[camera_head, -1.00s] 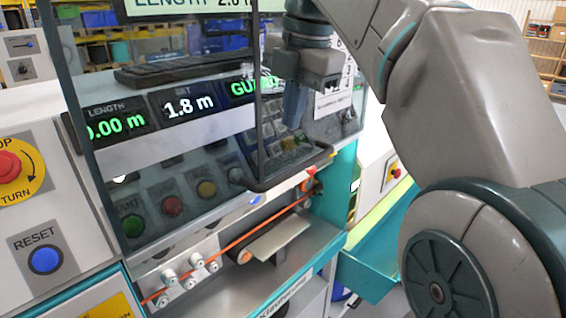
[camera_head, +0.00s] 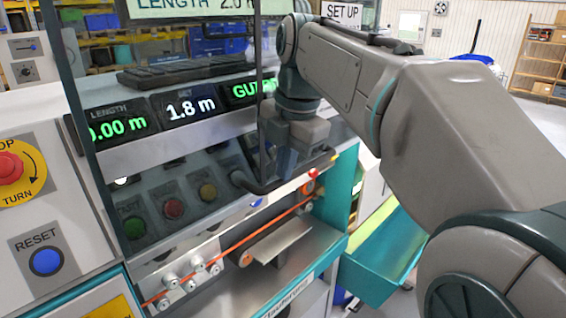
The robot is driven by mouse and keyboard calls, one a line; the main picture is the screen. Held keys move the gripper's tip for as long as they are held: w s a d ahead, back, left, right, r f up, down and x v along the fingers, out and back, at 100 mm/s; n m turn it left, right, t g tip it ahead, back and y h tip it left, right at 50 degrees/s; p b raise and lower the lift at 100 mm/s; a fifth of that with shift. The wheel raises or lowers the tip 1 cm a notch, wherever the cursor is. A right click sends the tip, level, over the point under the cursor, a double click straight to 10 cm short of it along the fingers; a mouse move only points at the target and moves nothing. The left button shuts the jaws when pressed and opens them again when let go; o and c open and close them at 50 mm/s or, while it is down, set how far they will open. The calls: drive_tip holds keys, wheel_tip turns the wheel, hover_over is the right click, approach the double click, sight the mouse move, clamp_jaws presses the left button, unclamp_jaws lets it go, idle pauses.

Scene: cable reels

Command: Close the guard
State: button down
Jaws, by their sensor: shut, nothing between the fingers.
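The guard (camera_head: 85,130) is a large clear panel in front of the machine's displays and buttons, with a teal edge at its left. A dark bar (camera_head: 292,182), seemingly its handle, runs down and bends right along the lower edge. My gripper (camera_head: 285,166) points down, shut and empty, just above the bar's lower run and right of its upright part. I cannot tell whether it touches the bar or on which side of the panel the fingers are. The display behind reads "GU…", partly hidden by my arm.
A red stop knob (camera_head: 10,168) and a blue reset button (camera_head: 46,261) are at the left. An orange cable (camera_head: 240,240) runs over rollers below the panel. A teal bin (camera_head: 385,255) stands at the lower right. My arm fills the right side.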

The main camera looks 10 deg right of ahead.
drive_tip(key=shift+f, duration=0.1)
wheel_tip(320, 180, down, 38)
drive_tip(key=b, duration=2.6)
drive_tip(key=shift+s+b, duration=0.15)
drive_tip(key=shift+b, duration=0.25)
drive_tip(key=shift+f, duration=0.2)
drive_tip(key=shift+r, duration=0.15)
wheel_tip(320, 180, up, 14)
drive_tip(key=s+d+p, duration=0.2)
drive_tip(key=p, duration=0.3)
drive_tip(key=s+d+f+m+p, duration=0.1)
drive_tip(key=s+f+m+p, duration=0.2)
drive_tip(key=m, duration=0.9)
drive_tip(key=s+d+f+m+t+h+p, duration=0.1)
drive_tip(key=s+f+m+p, duration=0.3)
drive_tip(key=s+m+p, duration=0.4)
drive_tip(key=d+m, duration=0.1)
drive_tip(key=m, duration=0.4)
drive_tip(key=shift+s+d+f+p, duration=0.2)
drive_tip(key=shift+s+d+p, duration=0.05)
drive_tip(key=shift+s+p, duration=0.1)
